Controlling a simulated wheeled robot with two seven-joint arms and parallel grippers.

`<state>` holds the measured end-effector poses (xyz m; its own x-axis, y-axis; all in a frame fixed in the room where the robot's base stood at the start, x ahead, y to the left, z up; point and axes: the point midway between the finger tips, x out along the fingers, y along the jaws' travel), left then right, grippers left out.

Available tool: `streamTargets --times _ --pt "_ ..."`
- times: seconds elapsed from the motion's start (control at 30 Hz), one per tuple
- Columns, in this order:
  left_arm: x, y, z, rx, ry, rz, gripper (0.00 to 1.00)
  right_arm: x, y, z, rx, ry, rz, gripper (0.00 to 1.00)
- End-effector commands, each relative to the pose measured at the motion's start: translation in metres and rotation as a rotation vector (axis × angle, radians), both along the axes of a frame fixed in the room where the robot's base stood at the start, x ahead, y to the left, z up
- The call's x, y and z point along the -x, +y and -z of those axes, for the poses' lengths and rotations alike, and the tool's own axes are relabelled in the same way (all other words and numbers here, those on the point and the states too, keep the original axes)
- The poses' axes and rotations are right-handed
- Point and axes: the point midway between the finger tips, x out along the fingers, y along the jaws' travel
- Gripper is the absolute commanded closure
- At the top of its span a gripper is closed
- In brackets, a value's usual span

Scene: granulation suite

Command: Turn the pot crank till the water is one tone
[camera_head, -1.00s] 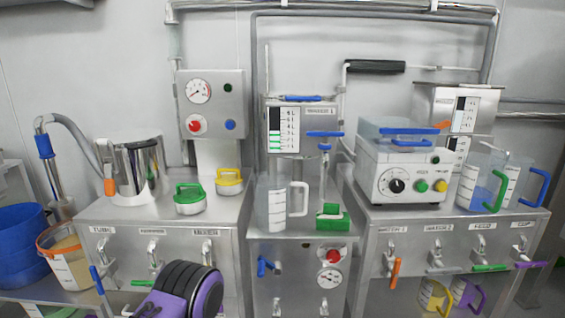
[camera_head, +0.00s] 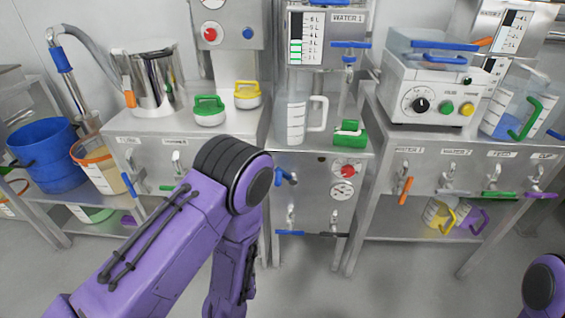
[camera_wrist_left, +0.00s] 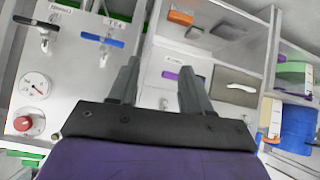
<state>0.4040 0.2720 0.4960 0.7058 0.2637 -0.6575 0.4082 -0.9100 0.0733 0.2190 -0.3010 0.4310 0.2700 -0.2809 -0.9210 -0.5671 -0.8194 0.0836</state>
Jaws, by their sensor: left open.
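A shiny steel pot (camera_head: 160,82) stands on the left steel cabinet in the head view, with a small orange grip (camera_head: 130,98) at its left side. I cannot make out a crank on it, nor the water inside. My left arm crosses the lower left of the head view, bent downward, and hides its own gripper there. In the left wrist view my left gripper (camera_wrist_left: 160,84) is open, with nothing between its fingers, in front of the cabinet fronts. My right gripper is out of view; only a purple arm part shows at lower right.
A blue bucket (camera_head: 45,155) and an orange-rimmed tub (camera_head: 98,163) are at left. Green (camera_head: 209,110) and yellow-handled (camera_head: 247,94) lids and a clear jug (camera_head: 297,115) stand on the worktops. Valve levers, including an orange one (camera_head: 405,188), stick out from the fronts. The floor ahead is clear.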

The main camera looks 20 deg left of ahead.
Motion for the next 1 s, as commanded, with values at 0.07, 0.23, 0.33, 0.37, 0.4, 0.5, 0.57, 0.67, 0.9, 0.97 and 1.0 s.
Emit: streamTargets --times 0.07,0.23,0.33,0.37,0.4,0.5,0.57,0.67,0.9,0.97,1.0 --pt "-0.073 -0.021 -0.059 -0.065 -0.248 0.06 0.51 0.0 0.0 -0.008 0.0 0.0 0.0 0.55" --pt "-0.146 -0.048 -0.147 -0.202 -0.63 0.065 0.51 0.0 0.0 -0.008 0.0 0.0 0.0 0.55" --pt "-0.149 -0.041 -0.159 -0.26 -0.675 0.036 0.51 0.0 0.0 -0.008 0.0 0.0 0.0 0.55" --pt "-0.15 -0.04 -0.159 -0.267 -0.676 0.035 0.51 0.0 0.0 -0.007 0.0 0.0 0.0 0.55" --pt "-0.155 -0.038 -0.158 -0.271 -0.673 0.037 0.51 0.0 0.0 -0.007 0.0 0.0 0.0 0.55" --pt "-0.172 -0.031 -0.158 -0.269 -0.673 0.035 0.51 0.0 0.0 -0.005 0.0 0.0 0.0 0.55" --pt "-0.185 -0.027 -0.157 -0.267 -0.672 0.034 0.51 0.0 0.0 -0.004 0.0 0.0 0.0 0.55" --pt "-0.207 -0.019 -0.157 -0.268 -0.671 0.035 0.51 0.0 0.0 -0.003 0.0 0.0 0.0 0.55" --pt "-0.241 -0.008 -0.157 -0.267 -0.668 0.039 0.51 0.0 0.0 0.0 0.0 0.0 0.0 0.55" --pt "-0.244 -0.007 -0.157 -0.268 -0.666 0.04 0.51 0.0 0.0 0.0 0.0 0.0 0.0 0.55" --pt "-0.245 -0.007 -0.157 -0.268 -0.666 0.04 0.51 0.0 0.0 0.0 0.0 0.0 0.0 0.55"
